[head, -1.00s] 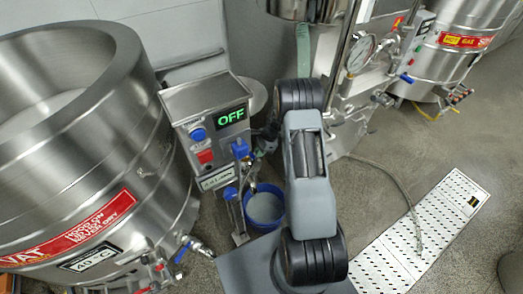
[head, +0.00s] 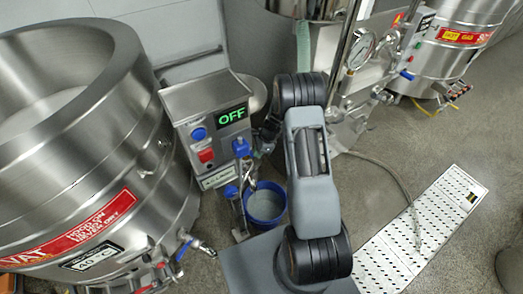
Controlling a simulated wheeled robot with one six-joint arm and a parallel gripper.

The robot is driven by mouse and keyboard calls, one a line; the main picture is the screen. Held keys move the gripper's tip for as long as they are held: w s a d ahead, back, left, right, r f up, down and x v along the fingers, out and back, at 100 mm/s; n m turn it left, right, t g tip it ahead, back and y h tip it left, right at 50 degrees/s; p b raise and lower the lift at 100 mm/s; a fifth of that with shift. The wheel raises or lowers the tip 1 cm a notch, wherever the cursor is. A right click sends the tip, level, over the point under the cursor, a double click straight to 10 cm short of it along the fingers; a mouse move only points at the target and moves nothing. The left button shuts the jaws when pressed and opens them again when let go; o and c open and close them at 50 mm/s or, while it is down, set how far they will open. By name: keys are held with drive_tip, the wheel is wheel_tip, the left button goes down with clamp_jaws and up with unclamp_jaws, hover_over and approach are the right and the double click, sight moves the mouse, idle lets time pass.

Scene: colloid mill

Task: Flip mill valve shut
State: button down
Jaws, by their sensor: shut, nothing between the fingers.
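The mill (head: 208,97) is a steel box on a stand with a green "OFF" display, a blue button (head: 198,134) and a red switch (head: 206,155). A blue handle (head: 240,147) is on its right front, and a smaller blue part (head: 231,191) is lower down. I cannot tell which is the valve's lever or how it is set. A blue bucket (head: 265,205) with pale contents stands below. My gripper (head: 263,138) is shut and empty, just right of the upper blue handle. My arm partly hides it, and contact is unclear.
A large steel vat (head: 75,130) stands close on the left, with a blue-handled tap (head: 184,250) low on its side. A pressure gauge (head: 361,47) and pipework stand at right.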

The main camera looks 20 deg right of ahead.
drive_tip(key=shift+s+a+m+t+h, duration=0.15)
drive_tip(key=shift+s+a+m+t, duration=0.1)
drive_tip(key=shift+a+m, duration=0.6)
drive_tip(key=shift+s+a+m+t+h, duration=0.1)
drive_tip(key=shift+s+a+m+t, duration=0.15)
drive_tip(key=shift+a+m, duration=0.65)
drive_tip(key=shift+s+a+m+t+h, duration=0.15)
drive_tip(key=shift+a+m+t, duration=0.3)
drive_tip(key=shift+a, duration=0.65)
drive_tip(key=shift+g, duration=0.25)
drive_tip(key=p+v, duration=0.8)
drive_tip(key=v, duration=0.2)
drive_tip(key=shift+s+a, duration=0.1)
